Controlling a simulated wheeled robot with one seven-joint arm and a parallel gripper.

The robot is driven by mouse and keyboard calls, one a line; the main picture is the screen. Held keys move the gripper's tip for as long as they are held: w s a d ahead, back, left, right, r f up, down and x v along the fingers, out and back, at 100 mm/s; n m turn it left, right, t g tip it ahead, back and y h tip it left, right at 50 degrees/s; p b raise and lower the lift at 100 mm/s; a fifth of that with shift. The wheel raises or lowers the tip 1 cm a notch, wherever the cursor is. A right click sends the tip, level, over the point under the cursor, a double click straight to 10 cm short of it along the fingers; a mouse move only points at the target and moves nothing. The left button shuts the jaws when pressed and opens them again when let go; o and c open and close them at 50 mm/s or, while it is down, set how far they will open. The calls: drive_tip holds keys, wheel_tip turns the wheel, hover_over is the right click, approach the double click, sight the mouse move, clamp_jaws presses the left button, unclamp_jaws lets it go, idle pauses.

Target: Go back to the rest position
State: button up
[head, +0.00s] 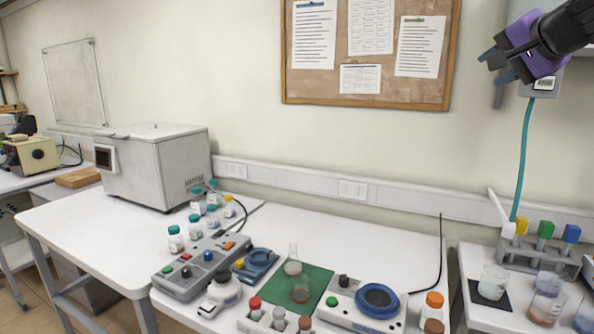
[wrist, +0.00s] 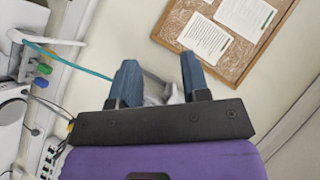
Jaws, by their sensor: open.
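My gripper (head: 497,62) is at the upper right of the head view, raised high in front of the wall and well above the tables. It has a purple body and dark blue-grey fingers. In the wrist view the two fingers of my gripper (wrist: 160,85) stand apart. Nothing is held between them; only the wall and a pale fixture show in the gap. The arm comes in from the top right corner of the head view.
A cork board (head: 367,101) hangs on the wall to the left of my gripper. A teal cable (head: 523,160) runs down below it to a rack (head: 540,258). The white table (head: 340,235) holds a flask (head: 300,288) on a green mat (head: 318,279), bottles and devices. A grey bath (head: 155,165) stands left.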

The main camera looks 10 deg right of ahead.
drive_tip(key=s+a+f+n+g, duration=0.4)
drive_tip(key=s+a+f+n, duration=0.1)
drive_tip(key=s+f, duration=0.5)
drive_tip(key=s+a+f+n+g, duration=0.4)
drive_tip(key=s+a+f+n, duration=0.2)
drive_tip(key=s+f, duration=0.4)
drive_tip(key=shift+s+f, duration=0.4)
drive_tip(key=shift+f, duration=0.45)
drive_tip(key=shift+a, duration=0.1)
